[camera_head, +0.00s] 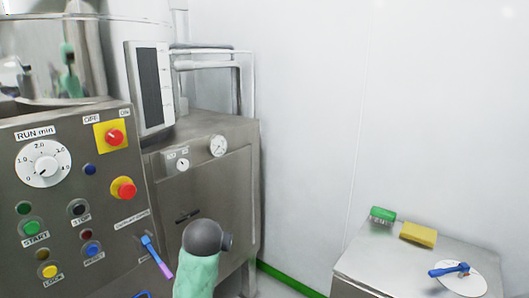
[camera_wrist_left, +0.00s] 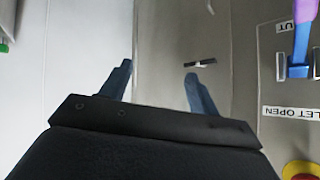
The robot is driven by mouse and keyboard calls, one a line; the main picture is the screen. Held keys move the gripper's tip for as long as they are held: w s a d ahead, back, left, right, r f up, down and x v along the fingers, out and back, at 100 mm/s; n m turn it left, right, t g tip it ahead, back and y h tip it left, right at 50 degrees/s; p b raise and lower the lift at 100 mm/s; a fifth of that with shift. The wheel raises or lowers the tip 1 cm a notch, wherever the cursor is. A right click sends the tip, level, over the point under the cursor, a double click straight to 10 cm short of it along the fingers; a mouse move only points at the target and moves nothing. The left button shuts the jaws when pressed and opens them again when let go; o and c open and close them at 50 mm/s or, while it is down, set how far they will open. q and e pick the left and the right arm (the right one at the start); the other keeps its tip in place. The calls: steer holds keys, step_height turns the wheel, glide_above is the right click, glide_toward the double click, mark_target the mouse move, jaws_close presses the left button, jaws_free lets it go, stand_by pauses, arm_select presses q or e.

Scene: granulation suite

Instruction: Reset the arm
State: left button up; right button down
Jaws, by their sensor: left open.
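In the left wrist view my left gripper (camera_wrist_left: 158,72) is open, its two dark blue fingers apart with nothing between them. The fingers are in front of a grey metal cabinet front, near a small dark handle (camera_wrist_left: 200,63); I cannot tell the gap. A lever with a blue and purple handle (camera_wrist_left: 300,40) is off to the right, apart from the fingers. The lever also shows in the head view (camera_head: 155,256). There, an arm link of mine in a green sleeve with a grey joint rises at the bottom centre. The right gripper does not show.
The control panel (camera_head: 60,130) with dial and buttons fills the left. The metal cabinet (camera_head: 235,150) with gauges stands beside it. At lower right, a metal stand (camera_head: 365,268) bears a green block (camera_head: 383,214), a yellow block (camera_head: 418,234) and a white disc with a blue handle (camera_head: 448,269). The wall between is bare.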

arm_select(q)
steer(key=s+f+g, duration=0.3)
steer(key=s+f, duration=0.8)
steer(key=s, duration=0.3)
steer(key=s+a+f+g+h, duration=0.1)
steer(key=s+f+g, duration=0.1)
steer(key=s+f, duration=0.9)
steer(key=s+f+g+h, duration=0.1)
steer(key=s+f+g, duration=0.2)
steer(key=s+f, duration=0.7)
steer(key=s, duration=0.9)
steer(key=shift+a+f+m+g, duration=0.2)
steer(key=shift+f+m+g, duration=0.1)
steer(key=shift+f, duration=0.1)
